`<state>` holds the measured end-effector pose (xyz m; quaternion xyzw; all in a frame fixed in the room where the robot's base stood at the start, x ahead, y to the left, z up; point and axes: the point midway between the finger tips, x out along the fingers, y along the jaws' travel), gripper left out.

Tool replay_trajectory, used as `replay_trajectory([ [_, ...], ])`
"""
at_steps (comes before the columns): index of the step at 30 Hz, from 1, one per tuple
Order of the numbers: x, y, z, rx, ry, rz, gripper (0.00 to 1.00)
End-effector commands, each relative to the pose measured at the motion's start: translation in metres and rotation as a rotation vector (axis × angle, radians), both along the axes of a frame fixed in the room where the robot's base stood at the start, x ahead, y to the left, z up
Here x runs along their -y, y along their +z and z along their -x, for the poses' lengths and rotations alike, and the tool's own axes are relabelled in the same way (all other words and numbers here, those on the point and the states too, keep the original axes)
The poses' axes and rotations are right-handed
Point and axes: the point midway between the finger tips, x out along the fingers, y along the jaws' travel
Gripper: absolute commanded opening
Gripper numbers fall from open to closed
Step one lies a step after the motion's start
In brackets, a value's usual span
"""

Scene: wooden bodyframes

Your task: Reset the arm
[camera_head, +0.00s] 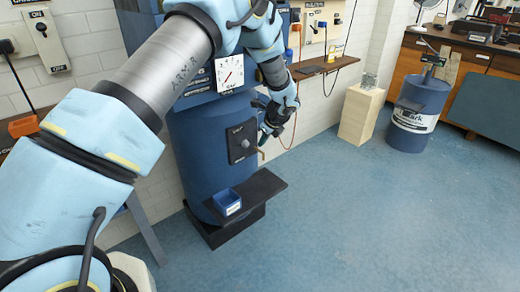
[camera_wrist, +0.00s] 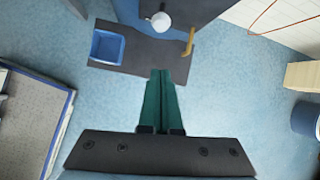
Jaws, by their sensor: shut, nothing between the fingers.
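My gripper (camera_wrist: 164,75) shows in the wrist view as two green fingers lying together, shut and empty. It points toward a dark shelf (camera_wrist: 125,50) that carries a blue bin (camera_wrist: 107,47). In the head view my arm reaches across from the lower left and bends down in front of a blue cylinder machine (camera_head: 200,145). The gripper end hangs near the machine's front panel, above and to the right of the blue bin (camera_head: 227,202). The fingers are small and partly hidden there.
A wooden block (camera_head: 360,115) and a blue barrel (camera_head: 417,110) stand to the right. Wooden cabinets (camera_head: 470,55) line the back right. A wall shelf (camera_head: 325,67) is behind the arm. The blue floor (camera_head: 370,220) at the front right is clear.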

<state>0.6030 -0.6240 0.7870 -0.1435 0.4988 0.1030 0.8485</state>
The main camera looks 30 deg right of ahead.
Motion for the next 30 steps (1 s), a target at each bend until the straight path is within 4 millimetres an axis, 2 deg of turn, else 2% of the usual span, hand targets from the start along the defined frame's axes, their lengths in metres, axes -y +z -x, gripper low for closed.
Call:
replay_trajectory([
  [9,-0.004,0.009,0.002,-0.003,0.013,0.003,0.0],
  [11,-0.013,0.014,-0.002,-0.01,0.053,0.017,0.0],
  [13,-0.036,0.025,-0.01,-0.025,0.145,0.048,0.0],
  [14,-0.049,0.031,-0.014,-0.034,0.2,0.067,0.0],
  [17,-0.109,0.057,-0.025,-0.07,0.451,0.152,0.0],
  [18,-0.136,0.069,-0.027,-0.085,0.57,0.193,0.0],
  [22,-0.226,0.103,-0.019,-0.124,0.98,0.33,0.0],
  [24,-0.272,0.119,-0.006,-0.135,1.21,0.408,0.0],
  [26,-0.31,0.132,0.008,-0.141,1.409,0.475,0.0],
  [27,-0.334,0.14,0.02,-0.142,1.544,0.519,0.0],
  [30,-0.385,0.155,0.055,-0.137,1.868,0.63,0.0],
])
